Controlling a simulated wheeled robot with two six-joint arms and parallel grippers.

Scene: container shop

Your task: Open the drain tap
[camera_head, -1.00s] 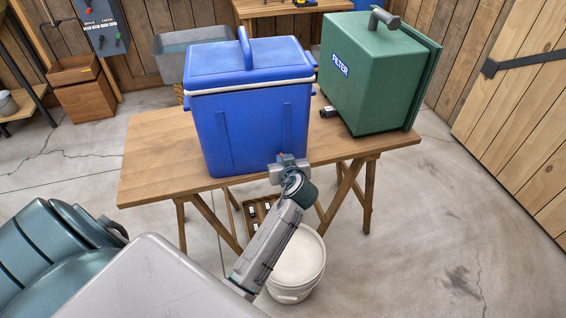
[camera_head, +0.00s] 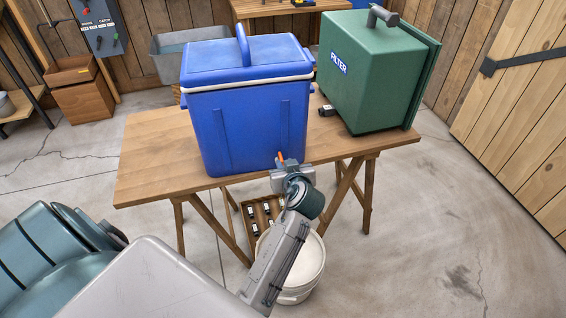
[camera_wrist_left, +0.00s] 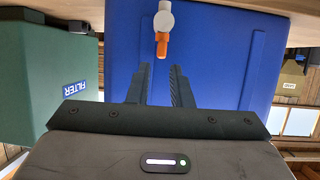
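The blue cooler (camera_head: 250,120) with its lid on stands on the wooden table. The drain tap (camera_wrist_left: 162,45) is low on its front in the left wrist view, with a white round body and an orange lever. In the head view a bit of the orange tap (camera_head: 281,157) shows just above my left gripper (camera_head: 289,173), which hides the rest. In the left wrist view my left gripper (camera_wrist_left: 168,75) has its dark fingers apart, with nothing between them, pointing at the cooler's front. The lever appears just ahead of the fingertips; contact is not visible. My right gripper is not in view.
The green filter box (camera_head: 372,85) stands on the table (camera_head: 150,165) right of the cooler, with a small dark object (camera_head: 327,110) between. Below the table edge are a white bucket (camera_head: 300,265) and a compartmented wooden tray (camera_head: 255,225). The floor at right is clear.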

